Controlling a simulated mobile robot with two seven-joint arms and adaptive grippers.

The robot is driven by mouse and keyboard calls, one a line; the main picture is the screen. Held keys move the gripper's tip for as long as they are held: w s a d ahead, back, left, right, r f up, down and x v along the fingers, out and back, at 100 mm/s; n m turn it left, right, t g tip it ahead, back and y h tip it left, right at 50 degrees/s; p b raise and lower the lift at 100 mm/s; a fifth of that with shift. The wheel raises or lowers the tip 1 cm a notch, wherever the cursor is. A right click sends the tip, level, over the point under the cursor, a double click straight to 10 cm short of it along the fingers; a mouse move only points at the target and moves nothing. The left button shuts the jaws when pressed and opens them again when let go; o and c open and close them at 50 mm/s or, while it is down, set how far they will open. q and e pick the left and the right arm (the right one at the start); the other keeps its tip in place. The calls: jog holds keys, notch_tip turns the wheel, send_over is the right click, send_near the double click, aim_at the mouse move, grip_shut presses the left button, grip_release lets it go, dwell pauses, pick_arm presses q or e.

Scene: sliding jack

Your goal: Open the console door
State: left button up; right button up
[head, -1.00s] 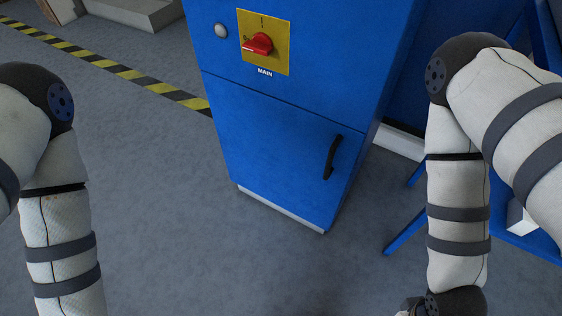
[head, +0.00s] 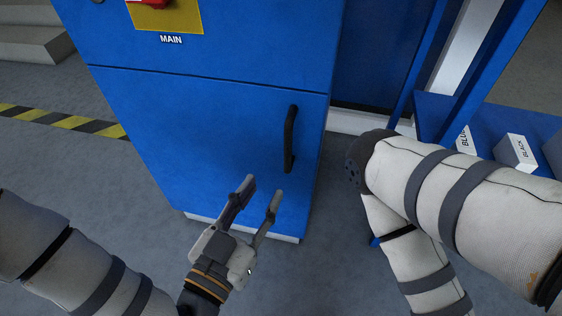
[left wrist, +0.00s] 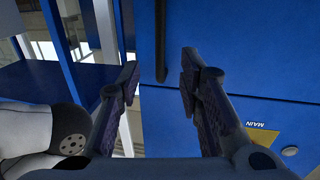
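The blue console door (head: 200,140) is the lower panel of the blue cabinet and looks shut. Its black vertical handle (head: 290,138) is near the door's right edge. My left gripper (head: 262,187) is open and empty, in front of the lower door, below and left of the handle in the head view. In the left wrist view the two open fingers (left wrist: 160,70) point toward the blue cabinet, with the dark handle (left wrist: 161,40) beyond them, between the fingertips and toward the top. My right arm shows at the right, but its gripper is out of view.
Above the door are the yellow switch plate with a red knob (head: 165,15) and the MAIN label (head: 171,39). A blue frame with a shelf (head: 490,125) holding white labelled boxes (head: 515,152) stands at the right. Open grey floor (head: 70,165) lies left of the cabinet.

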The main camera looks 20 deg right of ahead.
aim_at(286, 150)
pick_arm(q)
jog(key=x, duration=0.4)
jog(key=b+x, duration=0.1)
jog(key=x, duration=0.7)
jog(key=shift+r, duration=0.4)
jog(key=shift+c, duration=0.5)
grip_shut()
